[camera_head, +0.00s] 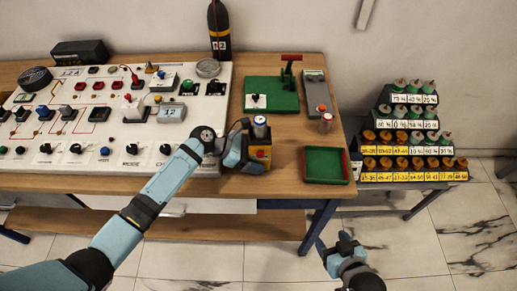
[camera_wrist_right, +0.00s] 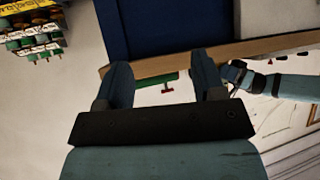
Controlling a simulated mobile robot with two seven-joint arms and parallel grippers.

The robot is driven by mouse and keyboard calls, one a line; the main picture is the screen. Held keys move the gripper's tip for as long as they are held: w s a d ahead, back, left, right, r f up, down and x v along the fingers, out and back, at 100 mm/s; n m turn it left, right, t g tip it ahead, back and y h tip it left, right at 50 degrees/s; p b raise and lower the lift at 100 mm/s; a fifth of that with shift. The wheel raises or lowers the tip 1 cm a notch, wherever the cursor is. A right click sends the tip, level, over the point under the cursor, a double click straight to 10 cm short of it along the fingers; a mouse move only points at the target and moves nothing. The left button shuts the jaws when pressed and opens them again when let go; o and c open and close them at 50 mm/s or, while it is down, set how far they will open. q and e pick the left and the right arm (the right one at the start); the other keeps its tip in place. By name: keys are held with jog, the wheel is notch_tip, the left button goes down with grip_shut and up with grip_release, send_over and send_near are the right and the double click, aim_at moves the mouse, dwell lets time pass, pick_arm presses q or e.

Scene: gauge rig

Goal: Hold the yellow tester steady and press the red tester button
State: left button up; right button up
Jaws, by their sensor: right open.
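The yellow tester (camera_head: 262,152) stands near the front edge of the wooden table, with a small red button on its yellow face and a silver-and-blue cylinder (camera_head: 260,127) at its top. My left gripper (camera_head: 244,146) is against the tester's left side, one finger low across its front corner and another part behind; whether the fingers clamp it is unclear. My right gripper (camera_head: 333,241) is open and empty, in front of the table edge and lower right of the tester. Its two spread fingers also show in the right wrist view (camera_wrist_right: 162,68). The tester is not clearly visible there.
A green tray (camera_head: 326,178) with a red side lies right of the tester. A green base (camera_head: 270,106) with a red-handled device stands behind. A white control panel (camera_head: 200,143) fills the left. A tiered rack (camera_head: 411,177) of labelled jars stands right, beyond a gap.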

pick_arm(q)
jog(key=c, duration=0.6)
pick_arm(e)
jog(key=shift+s+f, duration=0.1)
jog(key=shift+f, duration=0.05)
grip_shut()
dwell(1.1)
